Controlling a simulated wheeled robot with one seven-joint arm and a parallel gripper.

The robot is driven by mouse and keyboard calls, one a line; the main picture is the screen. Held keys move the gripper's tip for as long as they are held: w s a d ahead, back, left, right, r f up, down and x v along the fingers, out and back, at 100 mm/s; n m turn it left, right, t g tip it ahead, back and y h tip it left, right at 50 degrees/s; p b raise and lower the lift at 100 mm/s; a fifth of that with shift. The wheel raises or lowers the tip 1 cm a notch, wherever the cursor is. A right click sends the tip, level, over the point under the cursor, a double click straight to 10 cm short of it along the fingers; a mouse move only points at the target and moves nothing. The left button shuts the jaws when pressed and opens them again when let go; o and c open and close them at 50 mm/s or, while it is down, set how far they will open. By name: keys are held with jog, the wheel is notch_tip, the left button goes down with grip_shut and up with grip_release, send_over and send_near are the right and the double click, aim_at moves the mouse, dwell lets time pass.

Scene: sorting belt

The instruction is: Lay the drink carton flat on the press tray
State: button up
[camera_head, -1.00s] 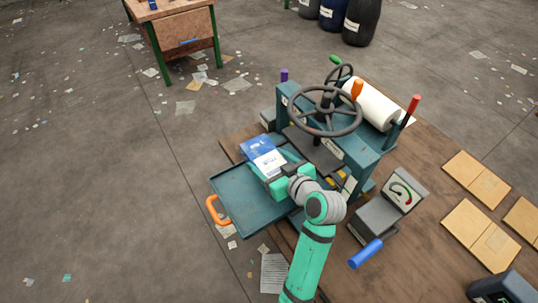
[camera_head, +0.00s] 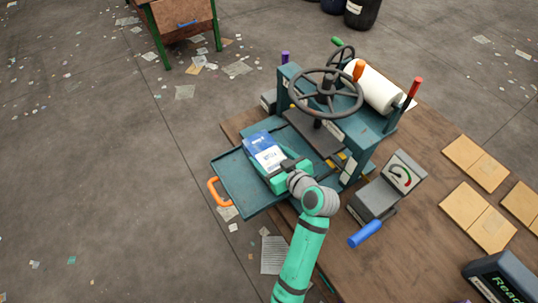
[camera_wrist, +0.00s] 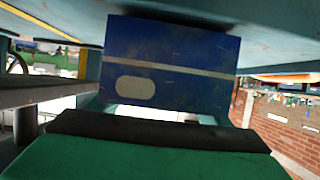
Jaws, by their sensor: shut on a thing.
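The drink carton (camera_head: 264,151) is a blue and white box. In the head view it appears flat over the inner part of the teal press tray (camera_head: 240,190), near the press. My gripper (camera_head: 283,172) is shut on the carton's near end. In the wrist view, the carton's blue face (camera_wrist: 170,60) with a pale stripe and a white oval fills the middle, just beyond my dark finger pad. I cannot tell whether its underside touches the tray.
The teal press (camera_head: 335,125) with its black handwheel stands just right of the tray. An orange handle (camera_head: 217,192) is on the tray's left edge. A grey gauge box (camera_head: 385,190) with a blue handle stands to the right on the wooden table (camera_head: 420,225).

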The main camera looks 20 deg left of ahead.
jog(key=shift+f, duration=0.35)
dwell(0.4)
jog(key=o, duration=1.1)
